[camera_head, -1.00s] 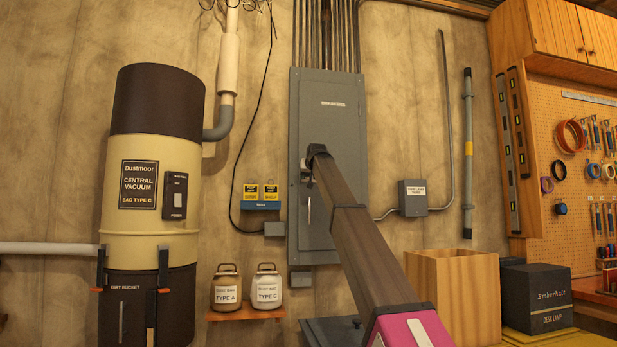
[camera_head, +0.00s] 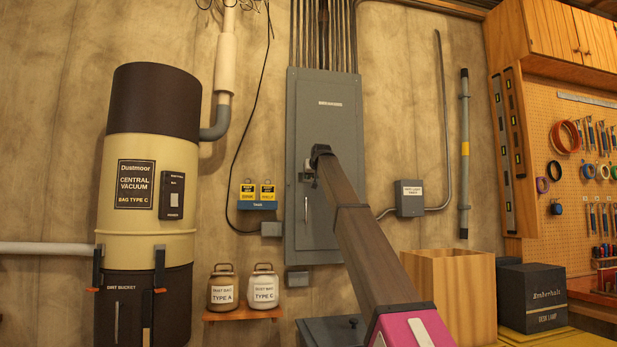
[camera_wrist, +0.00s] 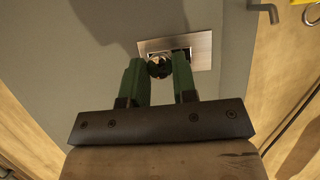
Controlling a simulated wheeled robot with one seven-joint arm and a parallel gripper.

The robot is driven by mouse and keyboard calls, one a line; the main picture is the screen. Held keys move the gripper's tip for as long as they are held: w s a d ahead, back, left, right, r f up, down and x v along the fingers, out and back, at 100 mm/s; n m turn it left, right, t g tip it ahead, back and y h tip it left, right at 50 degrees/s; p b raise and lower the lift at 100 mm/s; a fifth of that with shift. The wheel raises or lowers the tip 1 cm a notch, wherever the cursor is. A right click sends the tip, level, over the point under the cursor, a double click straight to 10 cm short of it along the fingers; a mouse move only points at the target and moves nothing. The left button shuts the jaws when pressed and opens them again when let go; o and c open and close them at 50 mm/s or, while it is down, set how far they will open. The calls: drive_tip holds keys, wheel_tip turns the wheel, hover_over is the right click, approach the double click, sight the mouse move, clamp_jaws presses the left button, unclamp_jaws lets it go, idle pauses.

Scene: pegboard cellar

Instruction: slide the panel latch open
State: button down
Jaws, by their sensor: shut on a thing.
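The grey breaker panel (camera_head: 325,110) hangs on the wall, its door closed. Its latch (camera_wrist: 180,50) is a bright metal plate with a dark slot and a round knob (camera_wrist: 159,67), seen in the wrist view. My gripper (camera_wrist: 158,70) has green fingers, shut on the knob, one finger on each side. In the head view my arm reaches up to the panel and the gripper end (camera_head: 312,172) is at the latch, mostly hidden by the arm. A vertical handle (camera_head: 306,209) shows lower on the door.
A grey switch box (camera_head: 410,198) is right of the panel. Yellow tags (camera_head: 258,192) on a blue holder are to its left. A wooden box (camera_head: 455,290) stands below right. Two dust bag jars (camera_head: 243,289) sit on a small shelf. The vacuum (camera_head: 150,200) is far left.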

drive_tip(key=shift+w+d, duration=0.1)
drive_tip(key=shift+d, duration=0.05)
drive_tip(key=c, duration=0.9)
unclamp_jaws()
drive_tip(key=shift+d, duration=0.1)
drive_tip(key=v, duration=1)
drive_tip(key=shift+s+r, duration=0.2)
drive_tip(key=shift+s, duration=0.15)
